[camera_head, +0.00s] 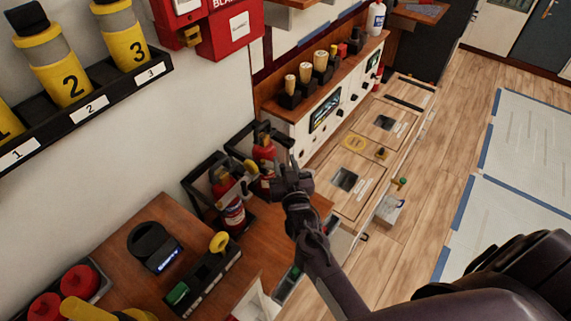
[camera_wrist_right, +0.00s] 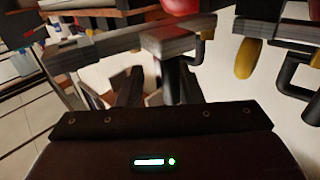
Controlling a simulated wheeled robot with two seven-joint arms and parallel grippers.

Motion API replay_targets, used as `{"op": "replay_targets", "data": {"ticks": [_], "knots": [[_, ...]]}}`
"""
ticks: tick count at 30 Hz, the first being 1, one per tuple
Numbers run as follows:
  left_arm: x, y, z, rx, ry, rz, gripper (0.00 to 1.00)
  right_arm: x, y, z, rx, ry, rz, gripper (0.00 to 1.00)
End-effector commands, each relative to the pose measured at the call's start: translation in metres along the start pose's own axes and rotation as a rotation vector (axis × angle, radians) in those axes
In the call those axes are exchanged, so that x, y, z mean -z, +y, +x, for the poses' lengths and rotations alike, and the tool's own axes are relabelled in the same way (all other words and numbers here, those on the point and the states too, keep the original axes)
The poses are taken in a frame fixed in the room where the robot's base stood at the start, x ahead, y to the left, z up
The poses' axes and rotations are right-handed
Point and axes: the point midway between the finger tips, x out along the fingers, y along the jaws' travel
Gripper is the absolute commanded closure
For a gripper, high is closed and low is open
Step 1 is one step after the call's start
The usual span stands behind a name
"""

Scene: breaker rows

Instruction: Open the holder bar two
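Two red fire extinguishers stand in black wall holders. The nearer extinguisher (camera_head: 229,205) has a grey holder bar (camera_head: 233,187) in front of it. The farther extinguisher (camera_head: 264,152) has a yellow piece (camera_head: 251,166) by its bar. Which holder is number two is not readable. My right gripper (camera_head: 271,184) is at the holders, in front of the farther one. In the right wrist view its two dark fingers (camera_wrist_right: 162,88) stand apart, with a grey bar end (camera_wrist_right: 168,40) just beyond them. Contact cannot be told. Another yellow piece (camera_wrist_right: 245,58) hangs to the right.
A wooden counter (camera_head: 165,215) with a black device (camera_head: 155,246) lies below the holders. Numbered yellow canisters stand on a shelf (camera_head: 90,107) at upper left. A long cabinet (camera_head: 360,165) runs behind my gripper. Open wooden floor (camera_head: 430,200) lies to the right.

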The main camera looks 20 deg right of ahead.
Motion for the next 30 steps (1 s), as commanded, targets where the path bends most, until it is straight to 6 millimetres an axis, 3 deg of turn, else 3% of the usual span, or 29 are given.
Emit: {"op": "replay_targets", "data": {"ticks": [8, 21, 30], "knots": [[-0.001, -0.006, 0.001, 0.007, -0.001, -0.003, 0.64, -0.002, 0.001, -0.005, -0.002, -0.003, -0.001, 0.68], [-0.002, -0.006, 0.013, 0.007, 0.0, -0.004, 0.64, -0.002, 0.0, -0.069, -0.001, -0.002, -0.001, 0.68], [-0.002, -0.005, 0.014, 0.007, 0.0, -0.003, 0.64, 0.0, -0.001, -0.078, 0.0, 0.0, 0.0, 0.68]]}}
